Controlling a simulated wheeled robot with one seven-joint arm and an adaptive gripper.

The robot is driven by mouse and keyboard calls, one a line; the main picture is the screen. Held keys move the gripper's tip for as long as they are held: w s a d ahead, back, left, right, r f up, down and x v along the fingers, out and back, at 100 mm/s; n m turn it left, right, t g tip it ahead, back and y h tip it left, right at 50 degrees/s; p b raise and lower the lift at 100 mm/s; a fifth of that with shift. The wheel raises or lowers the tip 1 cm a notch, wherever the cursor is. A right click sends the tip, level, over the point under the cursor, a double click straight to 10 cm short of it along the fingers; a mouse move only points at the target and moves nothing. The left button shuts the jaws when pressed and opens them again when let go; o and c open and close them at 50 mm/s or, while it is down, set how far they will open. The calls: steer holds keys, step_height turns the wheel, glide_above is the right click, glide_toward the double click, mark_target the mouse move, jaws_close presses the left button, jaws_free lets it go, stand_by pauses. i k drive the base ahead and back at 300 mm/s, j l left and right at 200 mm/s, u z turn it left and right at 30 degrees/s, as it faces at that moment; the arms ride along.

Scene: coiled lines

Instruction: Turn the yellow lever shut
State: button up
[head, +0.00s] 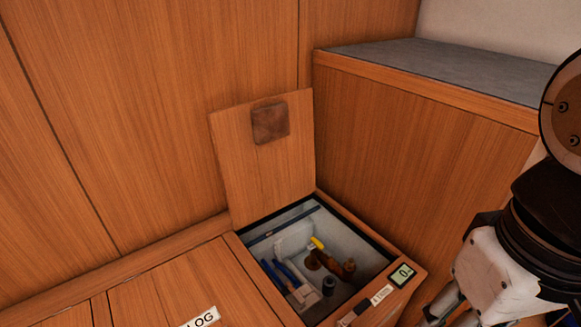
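The yellow lever (317,243) sits inside an open box-like compartment in the wooden bench, in the lower middle of the head view. It is small and tilted, beside a brown-orange pipe fitting (330,262). Whether it is joined to that fitting is too small to tell. My gripper (441,306) is at the lower right, outside the compartment and to the right of the lever, apart from it. Only part of its fingers shows, at the bottom edge, so its opening cannot be judged.
The compartment's wooden lid (265,175) stands raised behind it. Blue handles (277,273) and a dark cylinder (329,285) are inside. A small display (402,274) sits on the right rim. A tall wooden cabinet (420,140) stands close on the right. The bench top (190,285) at left is mostly clear.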

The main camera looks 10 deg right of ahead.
mark_target(313, 238)
steer(key=l+u, duration=0.25)
steer(key=l, duration=0.4)
steer(key=l+u, duration=0.25)
steer(key=l, duration=0.4)
steer(key=i+j+z, duration=0.1)
steer(key=i+j, duration=0.25)
